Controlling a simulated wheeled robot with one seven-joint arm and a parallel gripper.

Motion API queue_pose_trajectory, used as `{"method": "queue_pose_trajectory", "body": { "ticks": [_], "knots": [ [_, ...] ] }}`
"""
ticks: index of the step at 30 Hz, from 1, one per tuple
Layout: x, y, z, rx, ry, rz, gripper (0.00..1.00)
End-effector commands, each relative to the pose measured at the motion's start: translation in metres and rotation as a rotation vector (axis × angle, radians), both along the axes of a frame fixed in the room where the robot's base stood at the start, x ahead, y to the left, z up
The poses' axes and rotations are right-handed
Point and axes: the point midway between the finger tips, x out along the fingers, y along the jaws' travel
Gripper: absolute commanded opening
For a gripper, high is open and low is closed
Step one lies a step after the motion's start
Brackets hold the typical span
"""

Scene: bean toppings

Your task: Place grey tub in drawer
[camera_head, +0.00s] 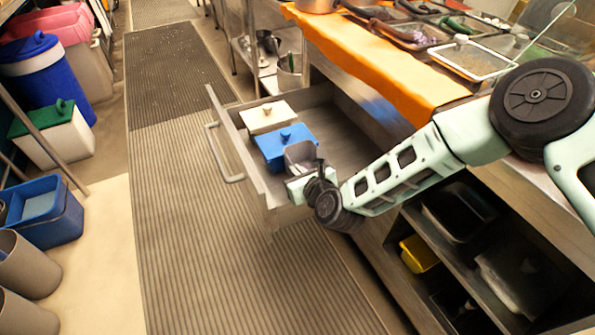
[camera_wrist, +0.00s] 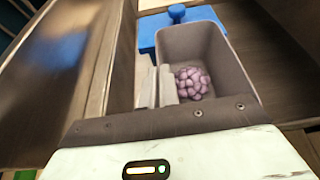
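The grey tub (camera_head: 301,153) is at the near end of the open drawer (camera_head: 240,150), next to a blue-lidded container (camera_head: 286,146). In the wrist view the tub (camera_wrist: 235,75) is upright, with pinkish-purple beans inside. My gripper (camera_head: 300,178) reaches in over the drawer's near side. In the wrist view its two fingers (camera_wrist: 157,88) are close together on the tub's left wall, one inside and one outside. The tub's base is hidden, so I cannot tell whether it rests on the drawer floor.
A white-lidded container (camera_head: 268,117) sits farther back in the drawer, beyond the blue lid. The drawer's right part looks empty. An orange-covered counter (camera_head: 385,55) with several topping trays stands to the right. Shelves below hold a yellow bin (camera_head: 418,254). The ribbed floor mat (camera_head: 180,200) is clear.

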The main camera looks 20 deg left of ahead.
Motion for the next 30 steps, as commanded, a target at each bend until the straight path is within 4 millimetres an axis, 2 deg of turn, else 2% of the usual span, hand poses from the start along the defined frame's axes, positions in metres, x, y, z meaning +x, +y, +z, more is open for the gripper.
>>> {"method": "queue_pose_trajectory", "body": {
  "ticks": [7,9,10,19,25,26,30],
  "knots": [
    [0.0,0.0,-0.003,0.001,-0.002,-0.001,0.0],
    [0.0,0.0,-0.004,0.0,0.0,0.0,0.22],
    [0.0,0.0,-0.004,0.0,0.0,0.0,0.24],
    [0.0,0.0,-0.002,0.0,0.0,0.0,0.24],
    [-0.001,0.001,0.016,-0.001,-0.001,0.002,0.24],
    [-0.005,-0.006,0.012,-0.001,0.003,0.0,0.24],
    [-0.024,-0.027,0.023,-0.001,0.005,0.0,0.24]
  ]
}}
